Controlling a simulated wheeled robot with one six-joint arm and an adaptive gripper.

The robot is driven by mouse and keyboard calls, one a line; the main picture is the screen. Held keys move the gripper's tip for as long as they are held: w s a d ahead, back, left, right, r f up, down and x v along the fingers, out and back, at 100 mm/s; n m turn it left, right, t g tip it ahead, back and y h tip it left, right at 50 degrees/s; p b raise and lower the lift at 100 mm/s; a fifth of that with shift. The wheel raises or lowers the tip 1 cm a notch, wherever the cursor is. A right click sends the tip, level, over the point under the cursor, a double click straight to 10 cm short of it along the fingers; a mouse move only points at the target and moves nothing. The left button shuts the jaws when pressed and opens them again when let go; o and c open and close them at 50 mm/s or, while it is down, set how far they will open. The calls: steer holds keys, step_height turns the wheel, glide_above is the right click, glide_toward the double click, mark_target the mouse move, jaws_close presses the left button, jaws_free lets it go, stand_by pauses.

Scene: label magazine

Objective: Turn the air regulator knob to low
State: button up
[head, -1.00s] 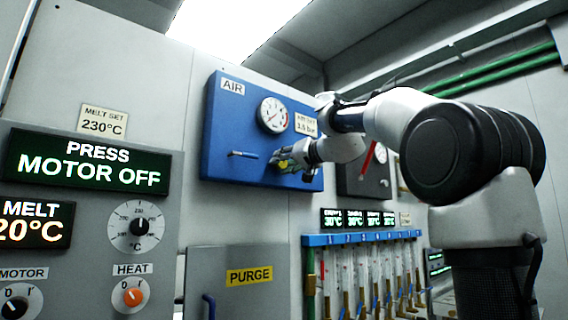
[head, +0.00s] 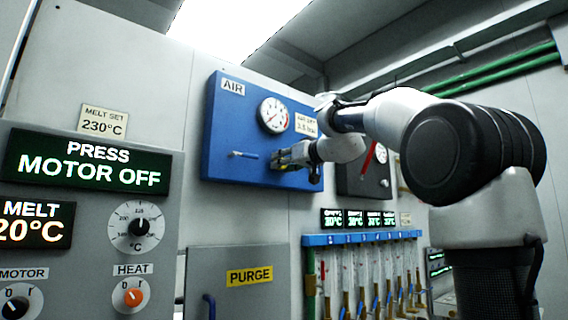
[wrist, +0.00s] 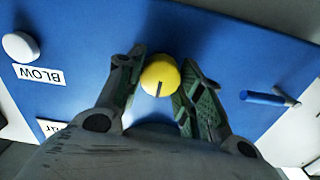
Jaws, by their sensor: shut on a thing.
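The air regulator knob is a yellow round knob with a dark pointer line, on the blue air panel (head: 235,110). In the wrist view the knob (wrist: 160,76) sits between the two fingers of my gripper (wrist: 161,82), which is shut on it. The pointer line runs nearly upright in that view. In the head view my gripper (head: 283,159) reaches the lower middle of the panel from the right and hides most of the knob. A round pressure gauge (head: 273,115) is above it; its needle reading is too small to tell.
A blue-handled lever (head: 245,155) is left of my gripper on the panel; it also shows in the wrist view (wrist: 265,98). A pale round button (wrist: 20,47) by a BLOW label lies at the wrist view's left. A rack of flow tubes (head: 362,238) stands below right.

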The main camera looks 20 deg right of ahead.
steer(key=o, duration=1)
steer(key=shift+o, duration=0.2)
steer(key=shift+s, duration=0.1)
steer(key=v, duration=1.1)
steer(key=shift+s+d, duration=0.15)
steer(key=shift+s, duration=0.25)
